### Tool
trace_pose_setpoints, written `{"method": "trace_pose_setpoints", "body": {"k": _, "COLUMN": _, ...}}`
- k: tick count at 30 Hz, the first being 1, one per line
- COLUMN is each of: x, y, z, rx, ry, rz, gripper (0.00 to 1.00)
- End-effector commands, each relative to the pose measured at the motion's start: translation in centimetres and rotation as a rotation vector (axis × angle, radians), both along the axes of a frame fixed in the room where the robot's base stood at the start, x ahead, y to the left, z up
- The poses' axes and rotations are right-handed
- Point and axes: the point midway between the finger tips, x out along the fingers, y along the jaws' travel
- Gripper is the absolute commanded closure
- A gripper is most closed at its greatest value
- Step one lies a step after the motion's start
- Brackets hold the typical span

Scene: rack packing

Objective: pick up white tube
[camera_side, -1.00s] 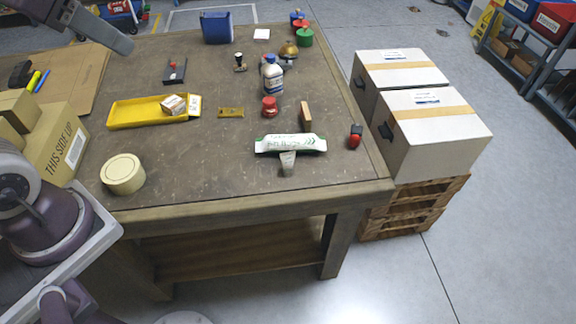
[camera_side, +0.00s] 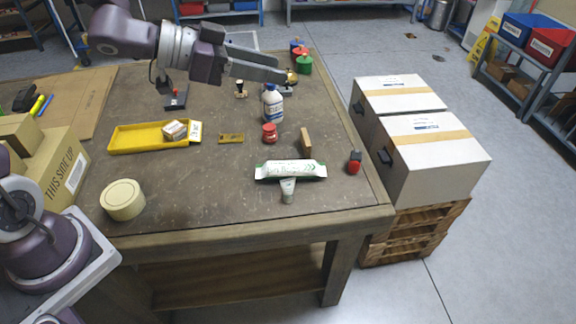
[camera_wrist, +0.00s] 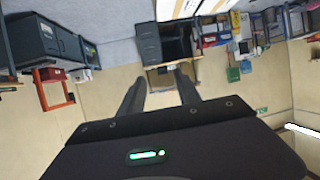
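A white tube with green ends and print (camera_side: 291,170) lies flat across the table near its front right. A smaller grey-white tube (camera_side: 288,190) lies just in front of it, appearing to touch or nearly touch it. My gripper (camera_side: 283,69) is raised over the back of the table, pointing right, well away from both tubes. In the wrist view my gripper's two fingers (camera_wrist: 160,78) stand apart with nothing between them. The wrist view faces the room, so neither tube shows there.
Near the white tube are a wooden block (camera_side: 306,141), a red jar (camera_side: 269,133), a red-and-black item (camera_side: 354,162) and a white bottle (camera_side: 272,103). A yellow tray (camera_side: 128,138) and a tape roll (camera_side: 123,199) are at left. The table's front middle is clear.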

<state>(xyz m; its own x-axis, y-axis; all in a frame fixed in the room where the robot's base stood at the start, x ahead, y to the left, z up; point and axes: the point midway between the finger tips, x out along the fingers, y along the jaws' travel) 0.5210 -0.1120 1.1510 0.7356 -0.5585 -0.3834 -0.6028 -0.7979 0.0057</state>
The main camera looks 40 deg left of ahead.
Motion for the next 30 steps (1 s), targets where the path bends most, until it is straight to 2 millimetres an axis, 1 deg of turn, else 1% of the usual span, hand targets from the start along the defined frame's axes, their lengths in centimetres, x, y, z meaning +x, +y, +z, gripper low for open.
{"method": "trace_pose_setpoints", "body": {"k": 1, "x": -0.1, "y": -0.1, "z": -1.9, "rx": -0.008, "ry": 0.016, "rz": -0.001, "gripper": 0.60}}
{"method": "trace_pose_setpoints", "body": {"k": 2, "x": -0.1, "y": -0.1, "z": -3.0, "rx": -0.007, "ry": 0.015, "rz": 0.002, "gripper": 0.60}}
{"method": "trace_pose_setpoints", "body": {"k": 3, "x": -0.1, "y": -0.1, "z": -4.6, "rx": -0.007, "ry": 0.018, "rz": 0.002, "gripper": 0.60}}
{"method": "trace_pose_setpoints", "body": {"k": 5, "x": -0.2, "y": 0.0, "z": -7.2, "rx": -0.006, "ry": 0.018, "rz": 0.004, "gripper": 0.60}}
{"method": "trace_pose_setpoints", "body": {"k": 6, "x": -0.2, "y": -0.1, "z": -9.0, "rx": -0.005, "ry": 0.018, "rz": 0.003, "gripper": 0.60}}
{"method": "trace_pose_setpoints", "body": {"k": 8, "x": -0.2, "y": -0.1, "z": -12.0, "rx": -0.003, "ry": 0.019, "rz": 0.003, "gripper": 0.60}}
{"method": "trace_pose_setpoints", "body": {"k": 9, "x": -0.2, "y": 0.0, "z": -14.2, "rx": -0.001, "ry": 0.018, "rz": 0.005, "gripper": 0.60}}
{"method": "trace_pose_setpoints", "body": {"k": 11, "x": -0.3, "y": 0.0, "z": -17.7, "rx": 0.002, "ry": 0.018, "rz": 0.004, "gripper": 0.60}}
{"method": "trace_pose_setpoints", "body": {"k": 12, "x": -0.2, "y": 0.0, "z": -19.9, "rx": 0.004, "ry": 0.014, "rz": 0.003, "gripper": 0.60}}
{"method": "trace_pose_setpoints", "body": {"k": 15, "x": -0.2, "y": 0.0, "z": -24.7, "rx": 0.006, "ry": 0.004, "rz": 0.001, "gripper": 0.60}}
{"method": "trace_pose_setpoints", "body": {"k": 16, "x": -0.1, "y": 0.0, "z": -25.9, "rx": 0.007, "ry": 0.002, "rz": 0.000, "gripper": 0.60}}
{"method": "trace_pose_setpoints", "body": {"k": 18, "x": -0.1, "y": 0.0, "z": -27.8, "rx": 0.007, "ry": -0.001, "rz": 0.002, "gripper": 0.60}}
{"method": "trace_pose_setpoints", "body": {"k": 21, "x": 0.2, "y": -0.1, "z": -29.1, "rx": 0.006, "ry": -0.005, "rz": 0.000, "gripper": 0.60}}
{"method": "trace_pose_setpoints", "body": {"k": 26, "x": 1.6, "y": -1.5, "z": -30.0, "rx": 0.006, "ry": -0.008, "rz": -0.003, "gripper": 0.60}}
{"method": "trace_pose_setpoints", "body": {"k": 30, "x": 3.3, "y": -3.3, "z": -31.1, "rx": 0.004, "ry": -0.007, "rz": -0.003, "gripper": 0.60}}
